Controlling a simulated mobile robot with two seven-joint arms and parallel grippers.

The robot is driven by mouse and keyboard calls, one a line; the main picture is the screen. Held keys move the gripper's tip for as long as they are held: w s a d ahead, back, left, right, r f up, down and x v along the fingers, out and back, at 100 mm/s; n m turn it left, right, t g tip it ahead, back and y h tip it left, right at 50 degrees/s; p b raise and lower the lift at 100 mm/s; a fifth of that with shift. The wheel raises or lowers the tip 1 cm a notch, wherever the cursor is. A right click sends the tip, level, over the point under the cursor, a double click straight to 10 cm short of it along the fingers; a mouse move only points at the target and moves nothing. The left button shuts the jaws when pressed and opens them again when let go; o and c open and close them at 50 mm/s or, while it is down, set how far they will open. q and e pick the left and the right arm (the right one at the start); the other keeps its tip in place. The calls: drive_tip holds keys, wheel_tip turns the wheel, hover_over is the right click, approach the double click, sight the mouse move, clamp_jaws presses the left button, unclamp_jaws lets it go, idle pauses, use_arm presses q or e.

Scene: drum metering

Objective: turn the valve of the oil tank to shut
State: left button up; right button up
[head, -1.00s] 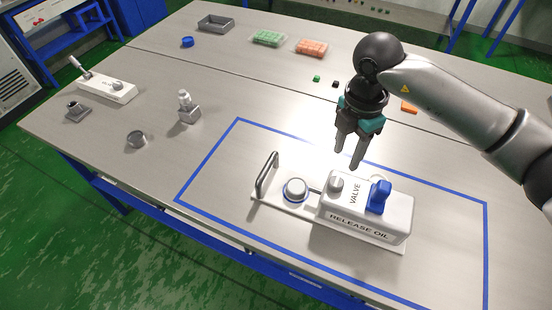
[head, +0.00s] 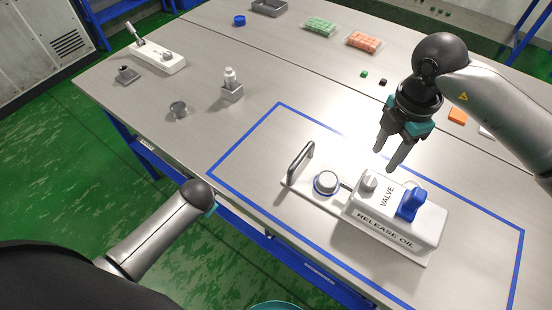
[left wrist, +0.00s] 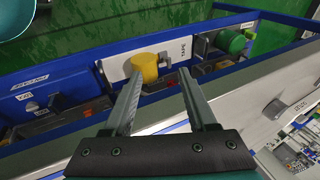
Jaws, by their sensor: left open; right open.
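The oil tank (head: 428,229) is a white box marked VALVE and RELEASE OIL, on a white base inside the blue outline on the table. Its valve is a blue handle (head: 411,203) on top. A round grey knob (head: 369,183) and a round button (head: 326,182) are also on the unit. My right gripper (head: 392,158) is open and empty, above and behind the tank, apart from the valve. My left arm reaches in low at the table's front edge; its fingers are hidden in the head view. In the left wrist view my left gripper (left wrist: 160,80) is open, with nothing gripped.
A metal bar handle (head: 300,163) stands at the base's left end. A small bottle stand (head: 232,91), a metal cup (head: 178,109) and a white lever unit (head: 158,58) are farther left. The left wrist view shows a yellow tape roll (left wrist: 145,68) and blue shelving (left wrist: 60,88).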

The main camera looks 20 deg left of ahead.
use_arm(q)
wheel_tip(320, 180, up, 4)
drive_tip(key=w, duration=0.2)
drive_tip(key=t+h, duration=0.1)
drive_tip(key=h, duration=0.4)
approach(288, 176)
drive_tip(key=shift+n, duration=0.3)
drive_tip(key=x, duration=1.1)
drive_tip(key=shift+s, duration=0.1)
clamp_jaws()
